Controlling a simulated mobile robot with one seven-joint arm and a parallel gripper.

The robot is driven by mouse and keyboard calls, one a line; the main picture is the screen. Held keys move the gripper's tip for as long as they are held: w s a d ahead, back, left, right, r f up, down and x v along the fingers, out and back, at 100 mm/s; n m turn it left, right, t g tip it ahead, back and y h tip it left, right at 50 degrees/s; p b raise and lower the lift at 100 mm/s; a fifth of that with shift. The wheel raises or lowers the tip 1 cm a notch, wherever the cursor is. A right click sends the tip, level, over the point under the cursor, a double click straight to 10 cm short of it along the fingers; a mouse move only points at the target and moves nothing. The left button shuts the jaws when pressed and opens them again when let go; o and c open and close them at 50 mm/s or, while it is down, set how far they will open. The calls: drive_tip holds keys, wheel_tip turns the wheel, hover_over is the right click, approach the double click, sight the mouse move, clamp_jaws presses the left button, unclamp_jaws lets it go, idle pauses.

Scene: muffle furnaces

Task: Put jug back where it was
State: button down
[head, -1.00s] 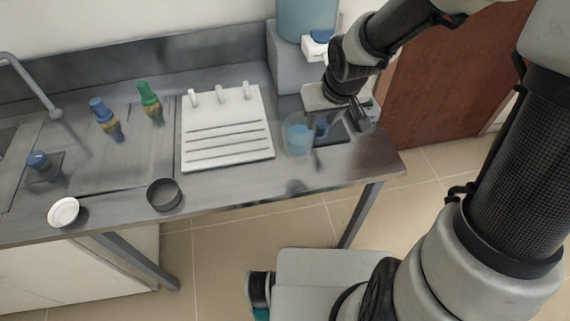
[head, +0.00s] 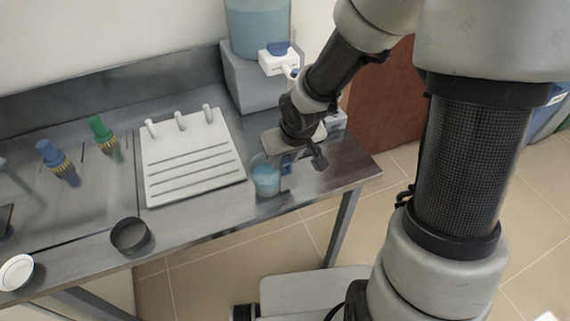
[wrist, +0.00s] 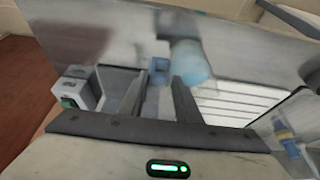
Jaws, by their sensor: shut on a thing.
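The jug (head: 265,178) is a clear vessel with blue liquid inside and a blue handle on its right side. It is at the right part of the metal counter, near the front edge, right of the white rack. My gripper (head: 288,160) is at the handle, with the arm reaching in from the upper right. In the wrist view, the two dark fingers (wrist: 158,95) are on either side of the blue handle (wrist: 158,70), and the jug's blue body (wrist: 190,62) is just to the right. I cannot tell whether the jug's base touches the counter.
A water dispenser (head: 252,75) stands behind the jug. The white ribbed rack (head: 190,165) with pegs lies to its left.

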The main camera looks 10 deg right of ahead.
drive_tip(key=shift+f, duration=0.4)
drive_tip(key=shift+f, duration=0.25)
drive_tip(key=c, duration=1.3)
unclamp_jaws()
drive_tip(key=shift+r, duration=0.1)
drive_tip(key=shift+r, duration=0.3)
drive_tip(key=p+v, duration=0.8)
drive_tip(key=v, duration=0.3)
drive_tip(key=shift+s+r, duration=0.25)
drive_tip(key=shift+r, duration=0.05)
